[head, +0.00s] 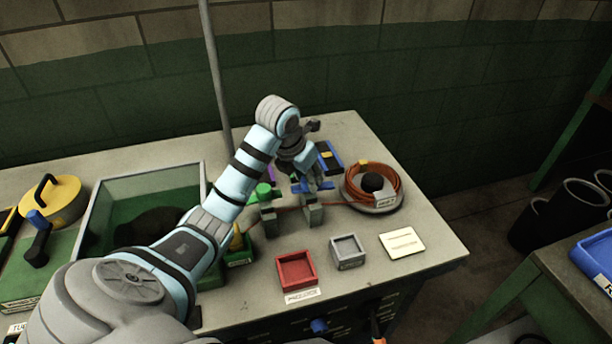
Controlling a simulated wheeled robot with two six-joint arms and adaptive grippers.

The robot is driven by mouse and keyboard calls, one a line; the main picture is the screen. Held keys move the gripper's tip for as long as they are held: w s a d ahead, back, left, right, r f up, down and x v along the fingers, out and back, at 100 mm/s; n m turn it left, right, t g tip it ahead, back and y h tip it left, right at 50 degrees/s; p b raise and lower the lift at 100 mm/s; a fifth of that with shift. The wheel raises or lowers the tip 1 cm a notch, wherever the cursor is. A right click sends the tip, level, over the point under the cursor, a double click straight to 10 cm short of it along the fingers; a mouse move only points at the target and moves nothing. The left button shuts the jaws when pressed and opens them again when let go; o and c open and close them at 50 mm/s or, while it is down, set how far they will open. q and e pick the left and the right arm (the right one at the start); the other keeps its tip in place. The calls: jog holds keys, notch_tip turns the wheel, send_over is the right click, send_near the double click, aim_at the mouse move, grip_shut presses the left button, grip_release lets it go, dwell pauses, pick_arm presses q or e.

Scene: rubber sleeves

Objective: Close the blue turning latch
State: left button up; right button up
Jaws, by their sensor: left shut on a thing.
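A blue part (323,186), apparently the turning latch, shows low at the end of my left arm, near the back of the workbench. My left gripper (309,180) is over it, pointing down, and is shut on it. The fingertips and most of the latch are hidden by the gripper and wrist, so I cannot tell the latch's angle. My right gripper is not in view.
A coiled orange cable (384,189) lies to the right. A red tray (296,269) and a grey tray (348,252) sit nearer. A glass-walled bin (100,215) is left of my arm.

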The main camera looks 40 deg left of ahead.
pick_arm(q)
jog(key=m, duration=0.2)
jog(key=m+h, duration=0.1)
jog(key=shift+a+m+h, duration=0.15)
jog(key=shift+m+h, duration=0.15)
jog(key=shift+m, duration=0.1)
jog(key=m+h, duration=0.1)
jog(key=m, duration=0.2)
jog(key=shift+w+m+g, duration=0.15)
jog(key=shift+m+g, duration=0.25)
jog(key=m, duration=0.2)
jog(key=m+g+h, duration=0.1)
jog(key=m, duration=0.2)
jog(key=shift+w+a+g+h, duration=0.1)
jog(key=shift+g+h, duration=0.2)
jog(key=shift+w+m+g+h, duration=0.1)
jog(key=shift+m+g+h, duration=0.4)
jog(key=shift+m, duration=1.3)
jog(key=shift+f, duration=0.1)
jog(key=o, duration=1.1)
